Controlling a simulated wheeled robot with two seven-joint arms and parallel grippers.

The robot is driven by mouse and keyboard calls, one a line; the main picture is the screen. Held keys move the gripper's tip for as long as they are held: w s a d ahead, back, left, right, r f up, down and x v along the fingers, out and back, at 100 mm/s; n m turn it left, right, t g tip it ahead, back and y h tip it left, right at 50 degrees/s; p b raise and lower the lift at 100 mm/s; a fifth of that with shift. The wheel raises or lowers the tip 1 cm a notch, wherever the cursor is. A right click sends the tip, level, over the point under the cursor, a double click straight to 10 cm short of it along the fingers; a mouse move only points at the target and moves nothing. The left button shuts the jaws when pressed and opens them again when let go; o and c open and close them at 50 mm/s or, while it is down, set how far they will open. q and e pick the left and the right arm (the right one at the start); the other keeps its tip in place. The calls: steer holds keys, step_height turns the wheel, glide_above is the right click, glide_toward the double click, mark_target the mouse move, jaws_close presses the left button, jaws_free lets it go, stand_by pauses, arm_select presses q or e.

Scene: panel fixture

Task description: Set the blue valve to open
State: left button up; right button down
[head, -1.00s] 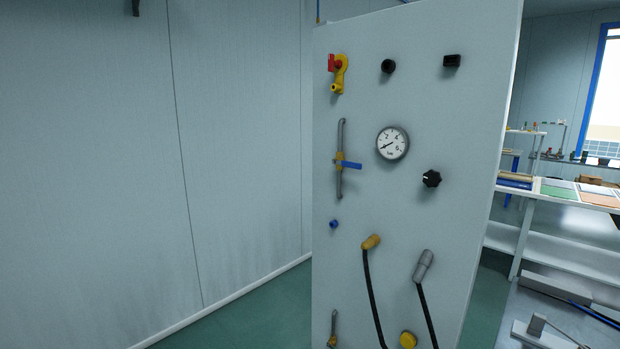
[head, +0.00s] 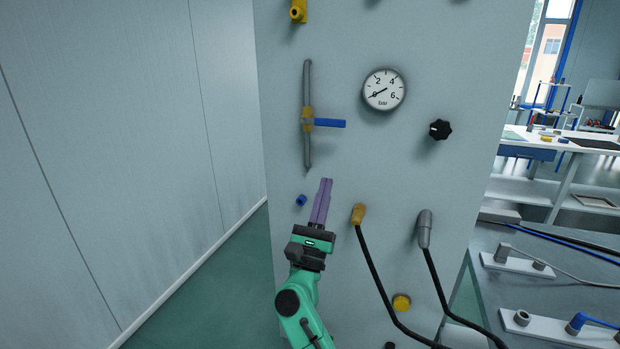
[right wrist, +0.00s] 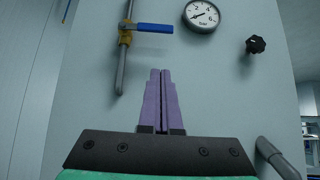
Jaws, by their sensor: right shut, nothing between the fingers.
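The blue valve handle (head: 329,123) sticks out to the right, crosswise to its upright grey pipe (head: 308,80), from a yellow valve body on the panel. In the right wrist view the two fingers (right wrist: 161,72) lie together. My left gripper is not in view.
The panel (head: 350,165) also carries a gauge (head: 384,90) reading near 0, a black knob (head: 440,130), a small blue fitting (head: 301,200), and yellow (head: 358,214) and grey (head: 425,228) connectors with hanging black hoses. A bench with fittings stands at right.

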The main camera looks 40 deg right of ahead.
mark_target(322, 122)
steer(key=p+x, duration=0.1)
steer(key=x, duration=0.1)
steer(key=p+x, duration=0.1)
steer(key=x, duration=0.2)
steer(key=a+p+x, duration=0.1)
steer(key=x, duration=0.2)
steer(key=shift+w+d+r+p, duration=0.1)
steer(key=shift+w+r+p, duration=0.1)
steer(key=shift+w+p, duration=0.15)
steer(key=r, duration=0.1)
steer(key=r+p, duration=0.2)
steer(key=shift+s, duration=0.3)
steer(key=shift+w, duration=0.1)
steer(key=shift+n+t+y, duration=0.3)
steer(key=shift+n+t, duration=0.1)
steer(key=shift+n, duration=0.1)
